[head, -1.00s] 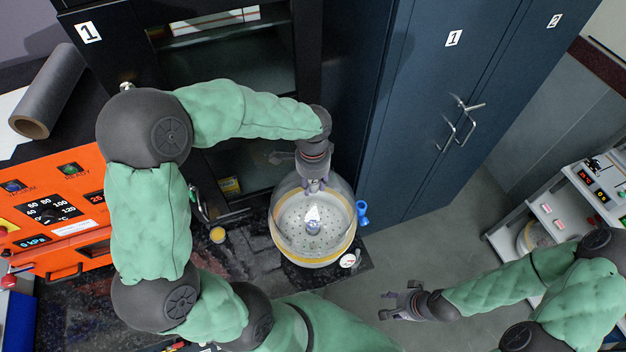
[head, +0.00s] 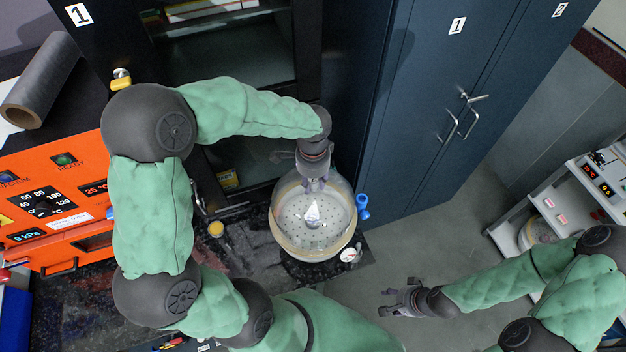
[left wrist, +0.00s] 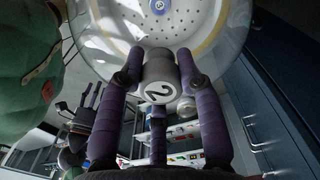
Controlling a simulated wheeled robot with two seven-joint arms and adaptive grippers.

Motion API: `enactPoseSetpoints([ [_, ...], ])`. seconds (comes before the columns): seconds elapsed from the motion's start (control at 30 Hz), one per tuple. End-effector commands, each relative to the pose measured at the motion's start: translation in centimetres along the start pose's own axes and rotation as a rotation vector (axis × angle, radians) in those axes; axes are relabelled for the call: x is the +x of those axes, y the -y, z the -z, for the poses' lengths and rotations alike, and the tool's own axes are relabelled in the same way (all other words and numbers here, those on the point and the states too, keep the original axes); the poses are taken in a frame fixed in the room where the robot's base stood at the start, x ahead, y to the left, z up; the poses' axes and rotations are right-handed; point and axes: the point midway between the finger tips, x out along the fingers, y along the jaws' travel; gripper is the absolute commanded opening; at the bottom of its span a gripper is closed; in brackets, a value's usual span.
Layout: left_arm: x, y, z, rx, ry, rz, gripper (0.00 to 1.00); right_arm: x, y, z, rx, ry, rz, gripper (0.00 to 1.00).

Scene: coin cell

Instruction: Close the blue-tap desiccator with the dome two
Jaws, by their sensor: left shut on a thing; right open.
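The blue-tap desiccator (head: 275,243) stands on the dark bench, its blue tap (head: 362,208) on its right side. A perforated white plate (head: 292,217) shows inside it. The clear dome two (head: 343,187) is over the desiccator; I cannot tell whether its rim touches the base all round. My left gripper (head: 316,186) is shut on the dome's grey knob, marked 2 (left wrist: 158,88) in the left wrist view, where its purple fingers stand around the knob. My right gripper (head: 388,300) is open and empty, apart from the desiccator, at lower right over the floor.
An orange oven (head: 60,190) stands at the left. A dark blue cabinet (head: 425,100) rises close behind and right of the desiccator. A small yellow-topped jar (head: 216,229) is left of the desiccator. A white shelf trolley (head: 560,205) is at the right.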

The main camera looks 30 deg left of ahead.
Motion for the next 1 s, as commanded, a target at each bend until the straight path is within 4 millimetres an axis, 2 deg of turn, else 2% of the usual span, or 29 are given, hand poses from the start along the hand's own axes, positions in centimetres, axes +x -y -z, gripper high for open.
enactPoseSetpoints([
  [0.6,1.04,0.04,0.01,0.0,-0.001,0.001,0.0,0.79,-0.28,0.02,0.0,0.0,0.0,0.47],
  [0.63,0.98,0.04,0.01,0.0,-0.001,0.001,0.44,0.74,-0.26,0.02,0.0,0.0,0.0,0.47],
  [0.7,0.95,0.04,0.01,0.0,-0.001,0.001,0.63,0.72,-0.26,0.02,0.0,0.0,0.0,0.47],
  [1.0,1.04,-0.05,-0.03,0.0,0.001,-0.001,0.63,0.72,-0.26,0.03,0.0,0.0,0.0,0.47],
])
